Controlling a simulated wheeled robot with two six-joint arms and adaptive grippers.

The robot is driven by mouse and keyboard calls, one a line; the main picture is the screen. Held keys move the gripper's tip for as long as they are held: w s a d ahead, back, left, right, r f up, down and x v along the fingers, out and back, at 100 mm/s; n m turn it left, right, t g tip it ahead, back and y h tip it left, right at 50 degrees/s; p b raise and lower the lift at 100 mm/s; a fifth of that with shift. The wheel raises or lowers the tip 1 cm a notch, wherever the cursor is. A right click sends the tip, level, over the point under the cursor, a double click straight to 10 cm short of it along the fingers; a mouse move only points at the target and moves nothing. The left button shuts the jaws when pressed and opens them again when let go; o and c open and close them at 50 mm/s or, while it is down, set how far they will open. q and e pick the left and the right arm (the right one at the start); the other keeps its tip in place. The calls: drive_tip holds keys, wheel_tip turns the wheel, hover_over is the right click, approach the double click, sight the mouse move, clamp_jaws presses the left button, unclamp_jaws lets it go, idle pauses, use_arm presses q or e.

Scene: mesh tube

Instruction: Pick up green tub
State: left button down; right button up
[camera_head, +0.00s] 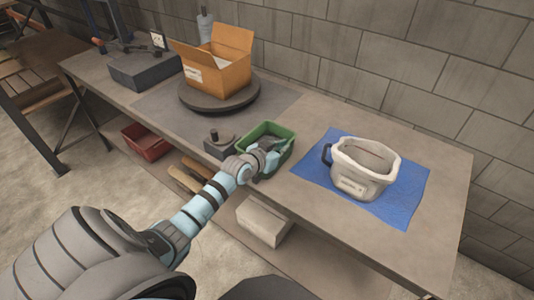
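A green tub (285,134) sits near the front edge of the workbench, about the middle of the picture. It is an open rectangular tub, and something dark shows inside it. My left gripper (265,158) is at the tub's near left side and overlaps it in the picture. The gripper hides part of the tub's near wall. The fingers are small and partly hidden, so I cannot tell whether they are open or touching the rim. My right gripper is out of view.
A white container (365,187) with a dark handle stands on a blue mat (408,208) to the right. An open cardboard box (222,73) rests on a round dark turntable (243,101) behind. A red bin (146,142) lies below the bench. The bench's right end (447,195) is clear.

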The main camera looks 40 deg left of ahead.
use_arm(q)
drive_tip(key=shift+d+r, duration=0.1)
drive_tip(key=shift+r, duration=0.05)
idle(0.3)
drive_tip(key=shift+r+p, duration=0.3)
drive_tip(key=shift+r, duration=0.2)
wheel_tip(320, 180, up, 19)
drive_tip(key=p, duration=0.3)
drive_tip(key=shift+f+p, duration=0.15)
drive_tip(key=shift+p, duration=0.25)
